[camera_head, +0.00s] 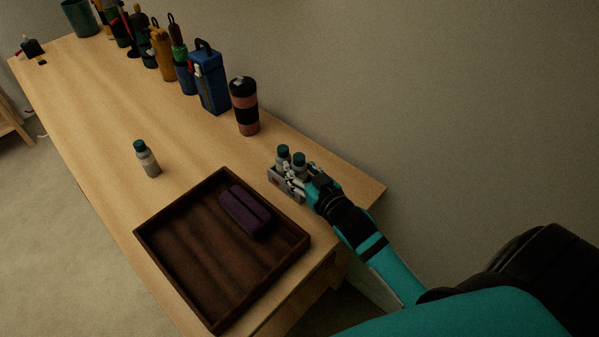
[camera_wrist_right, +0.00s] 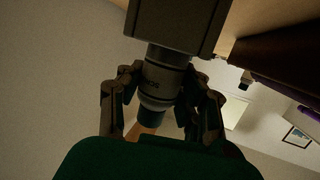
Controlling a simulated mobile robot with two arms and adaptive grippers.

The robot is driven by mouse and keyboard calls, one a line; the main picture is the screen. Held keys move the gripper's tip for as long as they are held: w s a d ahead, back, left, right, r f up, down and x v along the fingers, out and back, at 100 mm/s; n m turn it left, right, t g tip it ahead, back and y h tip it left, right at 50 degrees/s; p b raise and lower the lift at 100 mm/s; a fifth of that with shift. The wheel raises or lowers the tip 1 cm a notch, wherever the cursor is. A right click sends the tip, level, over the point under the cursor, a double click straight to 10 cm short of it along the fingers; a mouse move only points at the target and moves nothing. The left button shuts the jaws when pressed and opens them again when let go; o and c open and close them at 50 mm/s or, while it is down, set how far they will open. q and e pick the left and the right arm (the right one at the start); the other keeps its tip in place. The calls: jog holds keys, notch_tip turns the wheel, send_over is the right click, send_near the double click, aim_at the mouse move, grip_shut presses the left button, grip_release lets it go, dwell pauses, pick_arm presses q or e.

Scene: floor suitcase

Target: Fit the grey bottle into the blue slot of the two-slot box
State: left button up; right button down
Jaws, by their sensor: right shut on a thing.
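My right gripper (camera_head: 297,174) is at the right side of the table, at the small grey two-slot box (camera_head: 285,187). Two teal-capped bottles (camera_head: 283,152) stand close together there, upright at the box. In the right wrist view the gripper's fingers (camera_wrist_right: 162,100) are shut around a grey bottle (camera_wrist_right: 162,80). The bottle's lower end meets the box (camera_wrist_right: 178,22) there; how deep it sits I cannot tell. Slot colours are hidden. Another grey bottle with a teal cap (camera_head: 147,158) stands apart on the table. My left gripper is not in view.
A dark brown tray (camera_head: 163,258) holding a purple case (camera_head: 245,211) lies just left of the gripper.

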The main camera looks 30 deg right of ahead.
jog(key=shift+f, duration=0.3)
jog(key=shift+f, duration=0.15)
jog(key=c, duration=0.9)
grip_release()
jog(key=s+r, duration=0.1)
jog(key=s, duration=0.7)
jog(key=s+r, duration=0.1)
jog(key=s, duration=0.2)
jog(key=shift+s+d+r, duration=0.2)
jog(key=shift+s+r, duration=0.15)
jog(key=shift+s, duration=0.05)
jog(key=shift+f, duration=0.1)
